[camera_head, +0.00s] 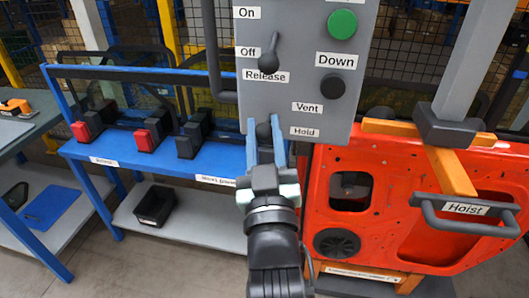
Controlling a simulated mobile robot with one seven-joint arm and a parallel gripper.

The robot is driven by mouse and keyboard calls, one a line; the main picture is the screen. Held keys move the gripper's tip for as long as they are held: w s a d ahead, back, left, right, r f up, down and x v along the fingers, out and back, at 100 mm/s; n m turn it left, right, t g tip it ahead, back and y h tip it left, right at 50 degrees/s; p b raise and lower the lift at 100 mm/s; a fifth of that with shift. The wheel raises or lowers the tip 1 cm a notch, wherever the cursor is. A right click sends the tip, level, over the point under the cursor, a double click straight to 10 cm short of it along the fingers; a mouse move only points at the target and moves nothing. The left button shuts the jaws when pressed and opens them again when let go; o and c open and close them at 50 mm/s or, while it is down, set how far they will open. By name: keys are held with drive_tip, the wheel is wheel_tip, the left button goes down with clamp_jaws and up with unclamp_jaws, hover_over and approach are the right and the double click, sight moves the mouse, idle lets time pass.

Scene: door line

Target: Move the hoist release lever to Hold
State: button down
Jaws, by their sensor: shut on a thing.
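A grey control panel (300,100) hangs in front of me, with its lower part in view. The "Release" label (266,76) sits at its left, with "Vent" (307,107) and "Hold" (304,132) lower and to the right. My gripper (265,130) reaches up to the panel's lower left edge. Its two blue fingers stand either side of a dark knob (264,131), which appears to be the release lever's end, left of "Hold". The fingers are shut on it. They and the wrist hide most of the lever, so its exact setting is unclear.
A black toggle (268,55) by "Off", a green button (342,22) and a dark "Down" button (332,85) are nearby. An orange door panel (400,215) with a "Hoist" handle (465,209) stands right. A blue bench (180,160) stands behind left.

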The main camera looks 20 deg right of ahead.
wheel_tip(320, 180, down, 4)
drive_tip(key=n+t+b, duration=0.1)
drive_tip(key=t+b, duration=0.1)
drive_tip(key=b, duration=0.4)
drive_tip(key=n+t+b, duration=0.1)
drive_tip(key=t+b, duration=0.1)
drive_tip(key=b, duration=0.5)
drive_tip(key=n+t+y+b, duration=0.1)
drive_tip(key=t+b, duration=0.1)
drive_tip(key=b, duration=0.4)
drive_tip(key=shift+w+d+r, duration=0.15)
drive_tip(key=shift+r, duration=0.05)
drive_tip(key=shift+w+r+n+t+b, duration=0.15)
drive_tip(key=shift+n+t+b, duration=0.25)
drive_tip(key=shift+b, duration=1.1)
drive_tip(key=c, duration=0.6)
unclamp_jaws()
